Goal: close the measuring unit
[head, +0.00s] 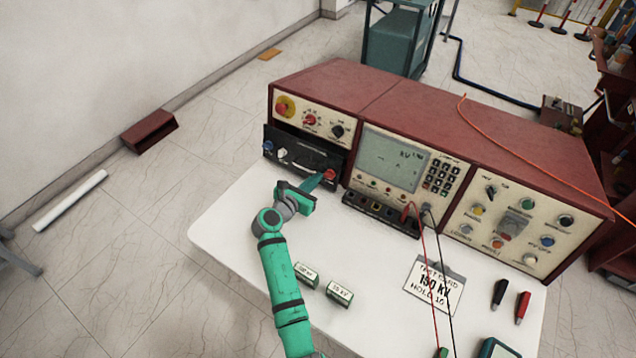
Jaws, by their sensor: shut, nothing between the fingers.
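The black drawer-like unit (303,151), which looks like the measuring unit, sits in the left bay of the red cabinet, under the panel with a red and yellow button. It appears to stand out from the cabinet front. It has a blue knob at its left and a red knob (329,175) at its right. My gripper (322,180) is shut and empty at the unit's lower right front, close to the red knob. I cannot tell whether it touches the unit. My wrist hides part of the table below it.
The red cabinet (345,82) also holds a display panel (393,160) and a knob panel (517,219).

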